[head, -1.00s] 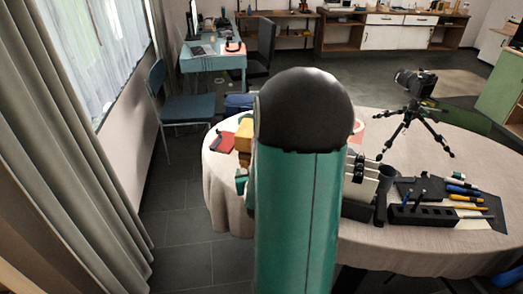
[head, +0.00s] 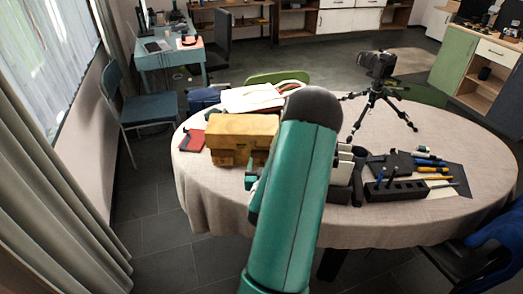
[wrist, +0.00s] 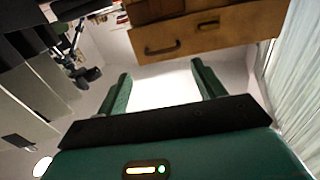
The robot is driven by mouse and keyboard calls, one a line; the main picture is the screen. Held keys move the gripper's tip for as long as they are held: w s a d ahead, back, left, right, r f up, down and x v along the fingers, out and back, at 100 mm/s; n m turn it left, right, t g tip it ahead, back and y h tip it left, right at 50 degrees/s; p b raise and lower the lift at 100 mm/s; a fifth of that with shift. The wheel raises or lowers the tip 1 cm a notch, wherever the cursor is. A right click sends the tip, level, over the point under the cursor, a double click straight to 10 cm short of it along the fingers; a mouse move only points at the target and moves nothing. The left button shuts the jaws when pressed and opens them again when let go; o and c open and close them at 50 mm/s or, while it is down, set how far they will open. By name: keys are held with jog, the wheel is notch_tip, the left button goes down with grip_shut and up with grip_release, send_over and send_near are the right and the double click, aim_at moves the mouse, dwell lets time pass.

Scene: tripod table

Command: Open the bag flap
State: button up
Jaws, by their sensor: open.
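The tan bag (head: 238,132) stands on the left part of the round table, with its right end next to my teal arm. In the wrist view the tan bag (wrist: 235,27) fills the top, showing a dark handle-like loop and a small dark fitting on its face. Its flap cannot be told apart clearly from the body. My gripper (wrist: 160,68) is open and empty, its two green fingers pointing towards the bag. The fingertips appear apart from it. In the head view my arm hides most of the gripper.
The round table (head: 225,198) has a pale cloth. A red item (head: 192,139) lies left of the bag, and a white-and-red thing (head: 262,97) is behind it. Right of my arm are a black organiser (head: 395,190) with tools and a camera on a tripod (head: 375,100).

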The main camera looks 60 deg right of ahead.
aim_at(264, 150)
jog(key=x, duration=0.8)
jog(key=shift+a, duration=0.1)
